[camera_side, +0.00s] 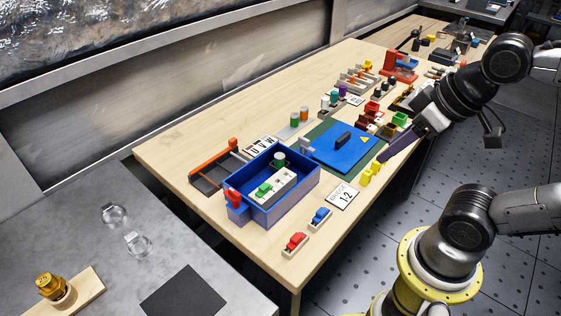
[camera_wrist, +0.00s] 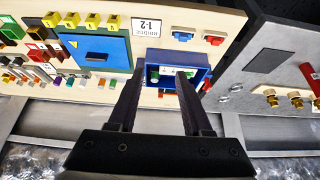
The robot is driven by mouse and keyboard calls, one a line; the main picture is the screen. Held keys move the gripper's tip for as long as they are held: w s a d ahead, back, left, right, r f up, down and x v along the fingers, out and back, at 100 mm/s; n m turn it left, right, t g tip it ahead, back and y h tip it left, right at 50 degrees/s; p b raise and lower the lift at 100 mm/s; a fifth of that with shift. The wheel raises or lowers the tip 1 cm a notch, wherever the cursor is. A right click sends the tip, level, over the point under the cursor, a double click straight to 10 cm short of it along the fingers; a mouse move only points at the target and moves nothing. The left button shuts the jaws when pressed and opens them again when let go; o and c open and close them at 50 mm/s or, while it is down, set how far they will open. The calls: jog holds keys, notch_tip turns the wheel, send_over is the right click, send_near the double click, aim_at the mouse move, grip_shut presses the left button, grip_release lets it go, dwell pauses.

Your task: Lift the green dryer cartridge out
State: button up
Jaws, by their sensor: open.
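A blue open-topped box (camera_side: 294,200) stands on the wooden table in the side view. Inside it is a short upright cylinder with a green band and pale top (camera_side: 279,159), which looks like the green dryer cartridge. A white block with a green part (camera_side: 266,188) also sits inside. The wrist view shows the box (camera_wrist: 205,61) beyond my fingers, with green bits inside partly hidden. My gripper (camera_side: 385,157) is open and empty, apart from the box, to its right in the side view. Its spread fingers show in the wrist view (camera_wrist: 161,74).
A blue lid-like panel (camera_side: 345,145) lies on a green mat beside the box. Yellow blocks (camera_side: 371,173), a bridge card (camera_side: 342,197), and red (camera_side: 295,242) and blue (camera_side: 320,216) connectors lie near the front edge.

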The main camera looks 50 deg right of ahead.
jog(key=shift+c, duration=0.6)
